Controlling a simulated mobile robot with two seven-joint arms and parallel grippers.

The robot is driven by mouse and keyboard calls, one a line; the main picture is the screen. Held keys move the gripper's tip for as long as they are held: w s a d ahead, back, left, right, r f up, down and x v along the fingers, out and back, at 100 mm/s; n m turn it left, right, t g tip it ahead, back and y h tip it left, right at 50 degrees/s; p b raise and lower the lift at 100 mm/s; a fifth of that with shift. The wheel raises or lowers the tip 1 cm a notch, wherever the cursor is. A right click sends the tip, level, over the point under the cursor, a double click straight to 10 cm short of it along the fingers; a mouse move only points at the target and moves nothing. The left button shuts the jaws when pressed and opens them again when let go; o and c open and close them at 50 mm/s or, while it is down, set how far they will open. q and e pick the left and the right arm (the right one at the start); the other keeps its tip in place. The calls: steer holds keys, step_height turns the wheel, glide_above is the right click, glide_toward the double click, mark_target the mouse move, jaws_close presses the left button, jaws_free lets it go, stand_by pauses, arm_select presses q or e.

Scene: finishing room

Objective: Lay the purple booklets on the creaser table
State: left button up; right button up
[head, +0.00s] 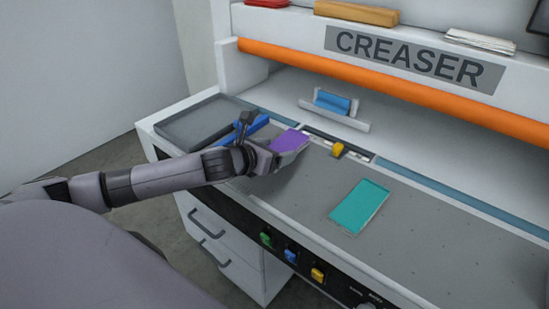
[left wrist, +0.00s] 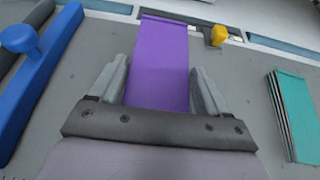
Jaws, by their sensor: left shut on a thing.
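A purple booklet (head: 290,141) is between the fingers of my left gripper (head: 286,147), over the grey creaser table (head: 290,188). In the left wrist view the purple booklet (left wrist: 160,65) points away from the palm, with a finger of my left gripper (left wrist: 160,88) along each side. I cannot tell whether the booklet touches the table. My right gripper is not in view.
A teal booklet stack (head: 359,205) lies on the table to the right. A yellow knob (head: 338,149) sits at the slot behind. A blue-handled tool (left wrist: 38,75) and a grey tray (head: 205,120) are at left. A blue item (head: 332,102) rests on a ledge. Bare table surrounds the teal stack.

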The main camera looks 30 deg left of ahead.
arm_select(q)
step_height(320, 180, down, 2)
steer(key=shift+f, duration=0.15)
steer(key=o, duration=1.1)
steer(key=b+v, duration=0.1)
steer(key=v, duration=0.9)
steer(key=shift+s+a, duration=0.1)
steer(key=shift+s, duration=0.15)
steer(key=shift+v, duration=0.75)
